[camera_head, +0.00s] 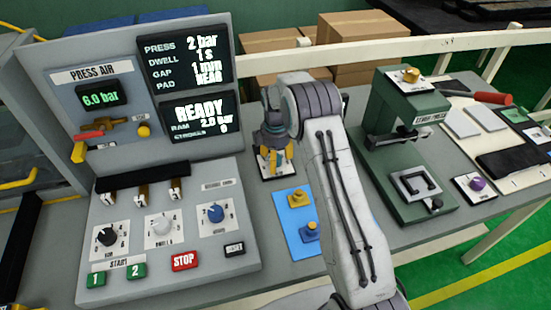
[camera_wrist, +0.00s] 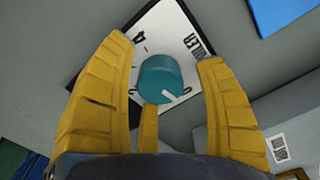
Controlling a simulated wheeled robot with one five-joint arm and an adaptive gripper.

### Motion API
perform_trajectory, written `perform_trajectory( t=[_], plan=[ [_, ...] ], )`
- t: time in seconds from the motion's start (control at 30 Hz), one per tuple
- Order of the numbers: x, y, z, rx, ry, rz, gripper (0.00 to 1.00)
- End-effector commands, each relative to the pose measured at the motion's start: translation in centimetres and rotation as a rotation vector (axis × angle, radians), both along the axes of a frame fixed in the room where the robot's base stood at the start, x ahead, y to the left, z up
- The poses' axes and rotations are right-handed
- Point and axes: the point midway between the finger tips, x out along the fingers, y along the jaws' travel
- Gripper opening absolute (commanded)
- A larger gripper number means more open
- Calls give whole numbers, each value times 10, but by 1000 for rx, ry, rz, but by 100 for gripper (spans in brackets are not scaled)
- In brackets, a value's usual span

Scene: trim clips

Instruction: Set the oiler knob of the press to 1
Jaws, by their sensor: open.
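The oiler knob (camera_wrist: 160,72) is a round teal knob on a white plate (camera_wrist: 185,42) with a dark border, lettered OILER, in the wrist view. Its white pointer line points toward the lower right of that view. A 4 shows at the upper left of the dial; other marks are cut off or too small to read surely. My gripper (camera_wrist: 165,68) is open, with its yellow fingers around the knob and gaps visible at the sides. In the head view my gripper (camera_head: 273,160) points down over the plate (camera_head: 288,170) and hides the knob.
A blue mat (camera_head: 295,245) with two yellow-and-blue parts lies close by at front right. The green press (camera_head: 410,140) stands right of my arm, with a purple knob (camera_head: 477,184) beyond.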

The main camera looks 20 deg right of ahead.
Motion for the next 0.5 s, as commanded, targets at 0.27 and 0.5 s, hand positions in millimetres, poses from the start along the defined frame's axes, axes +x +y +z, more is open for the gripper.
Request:
perform_trajectory(
  t=[0.27, 0.5],
  plan=[
    [0, 0, 0, 0, 0, 0, 46],
    [0, 0, 0, 0, 0, 0, 25]
  ],
)
